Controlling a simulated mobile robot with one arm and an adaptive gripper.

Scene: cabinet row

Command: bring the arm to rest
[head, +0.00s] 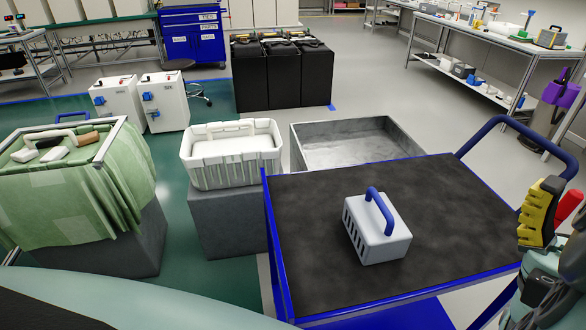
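A pale rounded shape, probably part of my own body, fills the lower left edge.
A white slatted crate (232,173) stands on a grey block left of the cart. An open grey bin (345,145) is behind the cart. A green-draped bin (85,195) holds several items at left. Black cabinets (285,75) stand behind. The cart top around the box is clear.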

